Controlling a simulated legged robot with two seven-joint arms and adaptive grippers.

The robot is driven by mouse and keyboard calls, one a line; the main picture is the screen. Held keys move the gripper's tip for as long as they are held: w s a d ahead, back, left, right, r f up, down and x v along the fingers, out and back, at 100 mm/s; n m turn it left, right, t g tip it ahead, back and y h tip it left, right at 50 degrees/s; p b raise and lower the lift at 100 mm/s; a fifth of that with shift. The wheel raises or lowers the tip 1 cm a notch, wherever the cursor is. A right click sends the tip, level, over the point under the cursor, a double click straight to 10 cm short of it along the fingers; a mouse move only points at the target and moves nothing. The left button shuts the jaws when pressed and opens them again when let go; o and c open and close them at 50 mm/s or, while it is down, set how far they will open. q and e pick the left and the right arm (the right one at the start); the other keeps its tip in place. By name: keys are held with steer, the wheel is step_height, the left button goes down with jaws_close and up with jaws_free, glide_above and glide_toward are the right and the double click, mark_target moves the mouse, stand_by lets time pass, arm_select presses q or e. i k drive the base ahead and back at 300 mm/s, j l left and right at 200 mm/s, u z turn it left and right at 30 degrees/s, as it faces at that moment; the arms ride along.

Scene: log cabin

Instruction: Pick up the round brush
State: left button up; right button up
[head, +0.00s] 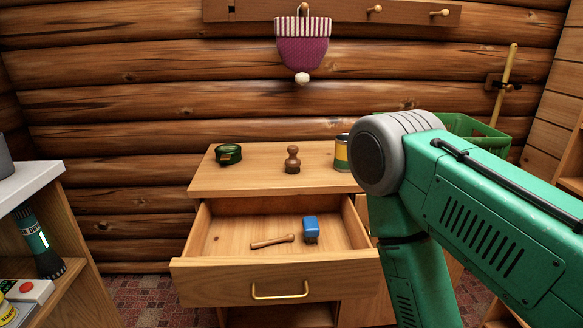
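A small turned wooden piece (293,160) with a round knob stands upright on the dresser top; it may be the round brush, but no bristles show. In the open drawer (228,270) lie a light wooden stick-like piece (272,241) and a blue block-shaped piece (311,226) with a dark lower part. I cannot tell for sure which is the round brush. My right arm fills the right side of the head view, bent at its grey joint, and its gripper is out of the picture. My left arm and gripper are not in view.
A green basket (480,132) is behind my arm. A shelf (30,184) with a flashlight (38,241) stands left.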

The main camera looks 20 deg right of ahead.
mark_target(293, 162)
steer(key=i+l, duration=0.1)
steer(key=l, duration=0.3)
steer(key=i+l+z, duration=0.1)
steer(key=l, duration=0.25)
steer(key=i+l+z, duration=0.1)
steer(key=l, duration=0.3)
steer(key=i+l, duration=0.15)
steer(key=l, duration=0.2)
steer(key=i+l+z, duration=0.1)
steer(key=l, duration=0.25)
